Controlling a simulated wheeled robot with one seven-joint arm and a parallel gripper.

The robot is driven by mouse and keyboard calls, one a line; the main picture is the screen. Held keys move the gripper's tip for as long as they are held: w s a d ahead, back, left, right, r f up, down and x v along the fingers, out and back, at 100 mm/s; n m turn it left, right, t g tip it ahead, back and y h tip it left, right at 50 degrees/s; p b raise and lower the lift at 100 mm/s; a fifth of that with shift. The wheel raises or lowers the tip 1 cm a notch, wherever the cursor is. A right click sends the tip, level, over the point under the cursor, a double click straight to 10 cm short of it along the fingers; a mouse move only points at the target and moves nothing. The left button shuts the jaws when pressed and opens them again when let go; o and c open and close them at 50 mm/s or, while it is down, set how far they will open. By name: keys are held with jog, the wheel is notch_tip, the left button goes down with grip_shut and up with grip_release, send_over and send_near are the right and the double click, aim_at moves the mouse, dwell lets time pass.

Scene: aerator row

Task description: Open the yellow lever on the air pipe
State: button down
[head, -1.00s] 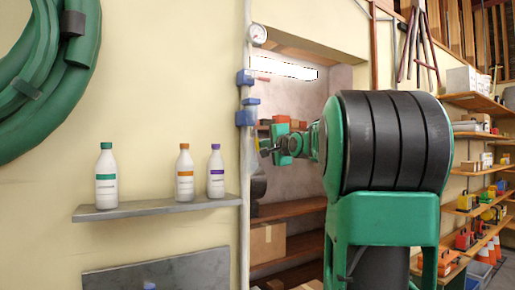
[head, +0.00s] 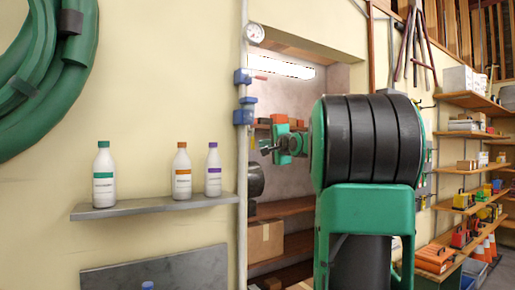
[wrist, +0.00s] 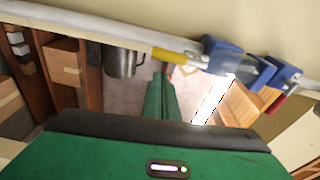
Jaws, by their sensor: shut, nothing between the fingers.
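In the wrist view the yellow lever (wrist: 174,56) lies along the grey air pipe (wrist: 85,32), extending from a blue valve (wrist: 221,56). My gripper (wrist: 164,74) is shut and empty, its green fingertips just below the lever in the picture; I cannot tell whether they touch it. In the head view the pipe (head: 241,190) runs upright on the wall's edge, and my gripper (head: 264,147) is just right of it, below the blue fittings (head: 246,108).
A red lever (head: 261,77) and a gauge (head: 254,32) are higher on the pipe. Three bottles stand on a wall shelf (head: 150,207) left of it. Behind my gripper is a recess with a metal pot (wrist: 121,62) and cardboard boxes (head: 266,241).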

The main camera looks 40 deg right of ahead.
jog(key=d+v, duration=0.1)
jog(key=v, duration=0.8)
jog(key=shift+s, duration=0.5)
jog(key=shift+d+r, duration=0.1)
jog(key=s+a+f+n+g+y, duration=0.25)
jog(key=a+f+g, duration=0.2)
jog(key=f, duration=0.75)
jog(key=s+a+f+n+g+y, duration=0.1)
jog(key=a+f+n+g, duration=0.4)
jog(key=f, duration=0.8)
jog(key=s+a+f+n+g+y, duration=0.1)
jog(key=s+a+f+n+g, duration=0.2)
jog(key=s+a+f, duration=0.5)
jog(key=s+a+f+n+g+y, duration=0.2)
jog(key=s+a+f+n+g, duration=0.2)
jog(key=s+a+f, duration=0.4)
jog(key=s+f, duration=0.4)
jog(key=s, duration=0.2)
jog(key=shift+s+a+g, duration=0.35)
jog(key=shift+s+a, duration=0.05)
jog(key=shift+f, duration=0.1)
